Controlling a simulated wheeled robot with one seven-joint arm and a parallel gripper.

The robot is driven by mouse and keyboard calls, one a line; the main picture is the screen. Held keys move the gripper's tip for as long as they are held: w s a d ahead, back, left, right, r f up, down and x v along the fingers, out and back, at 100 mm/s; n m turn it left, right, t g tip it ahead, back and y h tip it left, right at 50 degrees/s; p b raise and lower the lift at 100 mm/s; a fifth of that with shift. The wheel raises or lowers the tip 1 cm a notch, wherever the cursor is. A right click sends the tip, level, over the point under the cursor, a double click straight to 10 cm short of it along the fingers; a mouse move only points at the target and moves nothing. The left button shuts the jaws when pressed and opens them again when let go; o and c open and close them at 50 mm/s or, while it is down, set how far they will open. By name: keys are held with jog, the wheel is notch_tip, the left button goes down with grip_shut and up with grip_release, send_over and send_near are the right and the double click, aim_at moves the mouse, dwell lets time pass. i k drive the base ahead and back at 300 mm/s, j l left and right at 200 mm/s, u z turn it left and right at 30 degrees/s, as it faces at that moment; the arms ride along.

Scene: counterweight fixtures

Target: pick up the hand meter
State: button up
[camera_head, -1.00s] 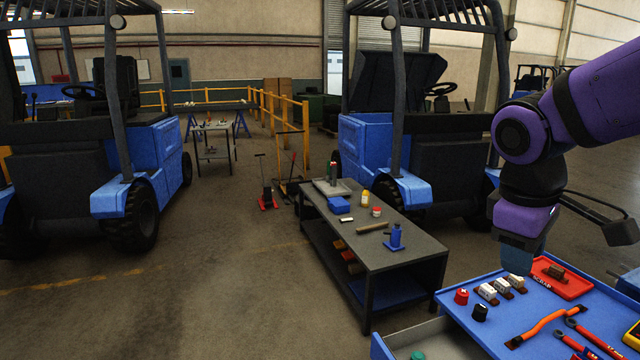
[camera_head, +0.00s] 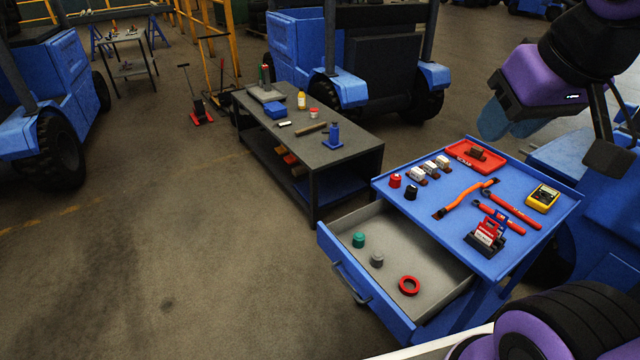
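The hand meter (camera_head: 542,198) is a yellow block with a dark face. It lies on the blue top of the tool cart (camera_head: 408,197), near the cart's right edge. My gripper (camera_head: 510,121) has blue fingers that point down, above and behind the far side of the cart top in the picture. It is well apart from the meter, up and to the left of it. The fingers overlap from this angle, so I cannot tell how far apart they are. Nothing is visible hanging from them.
A drawer (camera_head: 342,272) stands open at the front left.

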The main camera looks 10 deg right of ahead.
aim_at(544, 197)
jog(key=k+z, duration=0.35)
jog(key=k+l+z, duration=0.1)
jog(key=z, duration=0.25)
jog(key=i+z, duration=0.15)
jog(key=z, duration=0.15)
jog(key=i+z, duration=0.1)
jog(key=z, duration=0.25)
